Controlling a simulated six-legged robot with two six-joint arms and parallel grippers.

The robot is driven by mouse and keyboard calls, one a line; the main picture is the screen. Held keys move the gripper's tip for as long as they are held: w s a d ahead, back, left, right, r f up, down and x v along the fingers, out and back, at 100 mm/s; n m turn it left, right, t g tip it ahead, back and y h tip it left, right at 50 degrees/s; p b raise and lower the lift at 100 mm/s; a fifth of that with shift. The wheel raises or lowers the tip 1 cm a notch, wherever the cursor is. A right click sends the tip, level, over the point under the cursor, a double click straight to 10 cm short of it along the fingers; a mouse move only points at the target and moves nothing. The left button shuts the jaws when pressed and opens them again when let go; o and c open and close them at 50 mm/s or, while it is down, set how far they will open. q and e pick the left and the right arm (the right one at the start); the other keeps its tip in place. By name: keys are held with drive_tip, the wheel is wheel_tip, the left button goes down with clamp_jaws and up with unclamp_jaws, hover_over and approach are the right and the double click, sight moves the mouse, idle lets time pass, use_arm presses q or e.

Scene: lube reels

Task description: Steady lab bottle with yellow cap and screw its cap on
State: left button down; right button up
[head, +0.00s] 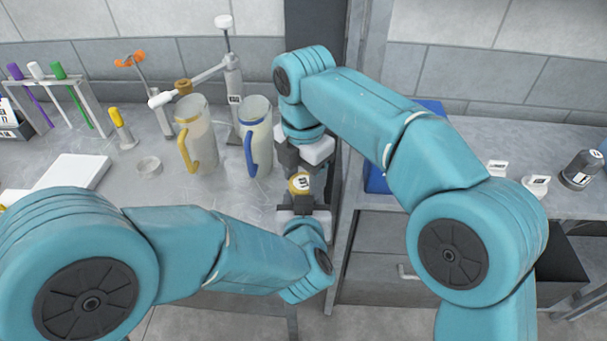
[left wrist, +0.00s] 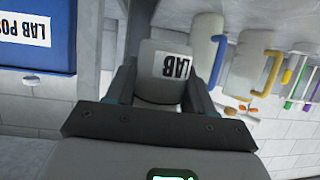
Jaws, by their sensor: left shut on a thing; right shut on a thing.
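The yellow cap (head: 299,184), with a black-and-white mark, shows in the head view between my two grippers. The lab bottle is mostly hidden in that view. In the left wrist view, the pale grey bottle (left wrist: 160,88) with its white LAB label shows upside down between the fingers. My left gripper (head: 303,208) is shut on the bottle from the near side. My right gripper (head: 297,165) reaches in from the far side and is shut at the yellow cap. Whether the cap sits level or fully on the bottle neck cannot be told.
A yellow-handled jug (head: 199,138) and a blue-handled jug (head: 257,130) stand left of the grippers. A dark jar (head: 580,170) is at right.

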drive_tip(key=o, duration=1.2)
drive_tip(key=shift+c, duration=0.2)
drive_tip(key=shift+r, duration=2.25)
